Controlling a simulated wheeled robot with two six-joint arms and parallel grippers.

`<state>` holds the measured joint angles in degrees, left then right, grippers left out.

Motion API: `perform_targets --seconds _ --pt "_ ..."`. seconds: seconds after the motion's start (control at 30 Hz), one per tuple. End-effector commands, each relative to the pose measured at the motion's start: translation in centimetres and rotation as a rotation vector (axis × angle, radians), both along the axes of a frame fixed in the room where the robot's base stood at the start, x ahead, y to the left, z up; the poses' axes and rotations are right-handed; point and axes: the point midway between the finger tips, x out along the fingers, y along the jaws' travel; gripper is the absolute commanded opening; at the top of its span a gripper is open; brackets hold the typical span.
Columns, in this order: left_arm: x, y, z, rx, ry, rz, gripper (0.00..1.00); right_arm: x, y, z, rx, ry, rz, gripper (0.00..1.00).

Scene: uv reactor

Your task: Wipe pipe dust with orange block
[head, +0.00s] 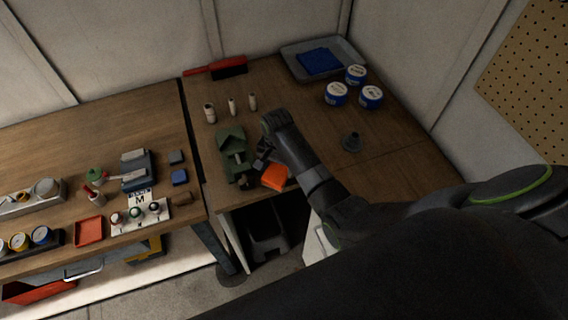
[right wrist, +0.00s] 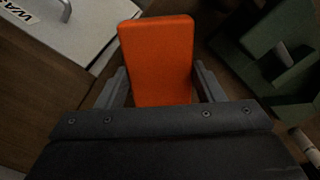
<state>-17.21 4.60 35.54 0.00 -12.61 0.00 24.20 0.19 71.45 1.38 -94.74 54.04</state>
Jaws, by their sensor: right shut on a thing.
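The orange block (head: 274,176) is held at the front edge of the right-hand workbench. My right gripper (head: 264,163) is shut on it. In the right wrist view the orange block (right wrist: 157,58) sits between the two fingers of the right gripper (right wrist: 160,90). A green vise (head: 232,150) stands on the bench just left of the gripper; part of it also shows in the right wrist view (right wrist: 262,40). I cannot make out a pipe or dust on it. My left gripper is not in view.
Several small cylinders (head: 232,106) stand behind the vise. Blue-and-white tins (head: 337,94), a grey tray (head: 290,63) with blue cloth and a red brush (head: 229,67) lie at the back. The left bench (head: 95,130) is cluttered.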

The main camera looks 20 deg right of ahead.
Motion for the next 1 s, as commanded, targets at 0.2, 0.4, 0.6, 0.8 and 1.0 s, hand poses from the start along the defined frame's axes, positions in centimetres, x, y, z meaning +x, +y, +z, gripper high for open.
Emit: perform_targets --seconds 0.2,0.4,0.6,0.8,1.0 --pt "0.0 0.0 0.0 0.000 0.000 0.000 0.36 0.1 2.0 -0.1 0.002 0.001 0.001 0.43" --pt "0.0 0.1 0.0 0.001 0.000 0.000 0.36 0.1 2.7 0.0 0.008 0.000 0.002 0.43" --pt "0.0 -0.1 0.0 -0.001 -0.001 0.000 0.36 0.1 1.8 -0.1 0.008 0.000 0.001 0.43" --pt "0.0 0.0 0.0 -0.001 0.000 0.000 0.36 0.0 -0.2 -0.2 0.003 0.000 0.000 0.43" --pt "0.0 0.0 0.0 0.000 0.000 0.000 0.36 -0.1 -1.7 -0.4 0.001 0.001 0.001 0.43"
